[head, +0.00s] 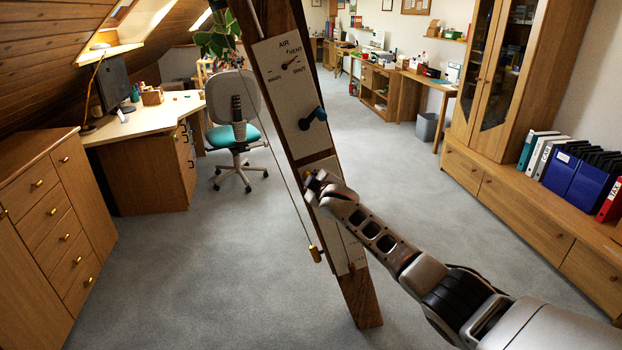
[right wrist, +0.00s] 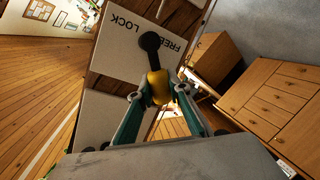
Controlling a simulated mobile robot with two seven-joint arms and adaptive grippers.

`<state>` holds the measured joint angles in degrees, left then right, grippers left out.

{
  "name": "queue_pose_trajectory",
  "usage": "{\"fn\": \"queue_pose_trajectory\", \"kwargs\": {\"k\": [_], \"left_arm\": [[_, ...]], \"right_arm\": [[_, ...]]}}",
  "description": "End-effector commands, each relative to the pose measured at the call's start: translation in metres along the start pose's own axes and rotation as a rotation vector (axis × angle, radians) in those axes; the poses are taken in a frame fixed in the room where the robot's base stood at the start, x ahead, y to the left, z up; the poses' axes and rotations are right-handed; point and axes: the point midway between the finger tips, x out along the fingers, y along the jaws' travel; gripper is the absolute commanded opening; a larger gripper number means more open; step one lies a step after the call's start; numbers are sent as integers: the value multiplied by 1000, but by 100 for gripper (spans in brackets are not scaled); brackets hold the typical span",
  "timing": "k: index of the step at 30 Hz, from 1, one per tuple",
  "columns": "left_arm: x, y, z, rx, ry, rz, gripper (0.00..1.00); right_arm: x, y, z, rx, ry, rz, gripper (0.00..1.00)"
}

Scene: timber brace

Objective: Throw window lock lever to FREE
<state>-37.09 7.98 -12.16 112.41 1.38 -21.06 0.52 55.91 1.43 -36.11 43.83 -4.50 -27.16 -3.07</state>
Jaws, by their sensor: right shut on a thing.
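The timber brace (head: 358,300) leans through the middle of the head view. In the right wrist view, the lock plate (right wrist: 112,55) on it carries the words LOCK and FREE. The window lock lever has a dark arm and round pivot (right wrist: 150,42) with a yellow knob (right wrist: 158,84) at its end. My right gripper (right wrist: 158,92) is shut on this knob, one finger on each side. My left gripper is in neither view.
A brass weight (head: 315,254) hangs on a cord left of the brace. A drawer cabinet (head: 50,230), desk and chair (head: 236,130) stand left; open carpet surrounds the brace.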

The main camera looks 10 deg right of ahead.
Motion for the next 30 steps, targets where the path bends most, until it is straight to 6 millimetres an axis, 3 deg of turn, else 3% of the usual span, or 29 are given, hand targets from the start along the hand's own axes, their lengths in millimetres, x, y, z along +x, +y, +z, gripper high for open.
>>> {"fn": "queue_pose_trajectory", "kwargs": {"k": [4,5,20,30], "left_arm": [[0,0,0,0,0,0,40],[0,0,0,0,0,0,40],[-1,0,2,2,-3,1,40],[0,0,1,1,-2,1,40]], "right_arm": [[0,0,0,-5,-1,0,0],[0,0,0,-5,-1,1,25],[-4,-1,1,-1,0,0,26],[-35,-1,0,-3,1,-1,26]]}}
